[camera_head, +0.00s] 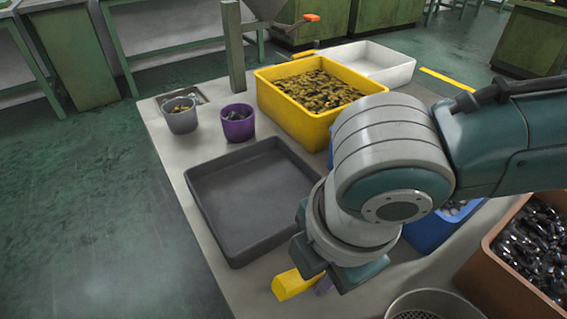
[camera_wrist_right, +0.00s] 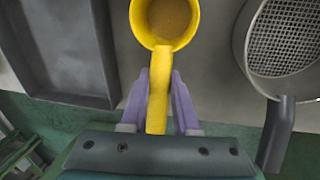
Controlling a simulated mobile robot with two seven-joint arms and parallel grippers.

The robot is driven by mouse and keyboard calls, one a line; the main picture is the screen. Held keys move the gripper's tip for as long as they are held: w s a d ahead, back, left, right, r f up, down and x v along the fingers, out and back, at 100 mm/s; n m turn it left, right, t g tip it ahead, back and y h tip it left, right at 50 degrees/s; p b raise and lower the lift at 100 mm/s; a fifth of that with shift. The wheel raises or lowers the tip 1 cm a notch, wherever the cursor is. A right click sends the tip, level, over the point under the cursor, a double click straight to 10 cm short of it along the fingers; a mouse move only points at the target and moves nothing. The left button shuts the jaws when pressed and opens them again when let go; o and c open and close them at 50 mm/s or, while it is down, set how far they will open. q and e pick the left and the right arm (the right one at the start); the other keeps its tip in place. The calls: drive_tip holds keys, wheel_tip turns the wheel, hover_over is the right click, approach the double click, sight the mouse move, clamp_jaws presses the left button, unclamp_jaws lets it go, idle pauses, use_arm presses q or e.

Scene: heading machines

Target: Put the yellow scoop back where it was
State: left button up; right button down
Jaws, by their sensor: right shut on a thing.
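The yellow scoop (camera_head: 292,284) shows in part at the front of the table in the head view, with my right gripper over the rest of it. In the right wrist view, the scoop's round cup (camera_wrist_right: 166,18) is at the top and its handle points toward me. My right gripper (camera_wrist_right: 160,88) is shut on the handle, with one purple finger on each side. In the head view, one purple finger of my right gripper (camera_head: 323,286) shows beside the scoop. I cannot tell whether the scoop touches the table. My left gripper is out of view.
An empty dark grey tray (camera_head: 200,175) lies left of the scoop. A grey cup (camera_head: 182,121), a purple cup (camera_head: 238,131), a yellow bin (camera_head: 285,118) and a white bin (camera_head: 398,70) stand behind. A blue bin (camera_head: 428,236), brown crate (camera_head: 478,272) and mesh sieve (camera_head: 400,303) are right.

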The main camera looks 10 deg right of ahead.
drive_tip(key=c, duration=0.7)
unclamp_jaws()
drive_tip(key=shift+f, duration=0.1)
drive_tip(key=shift+o, duration=0.2)
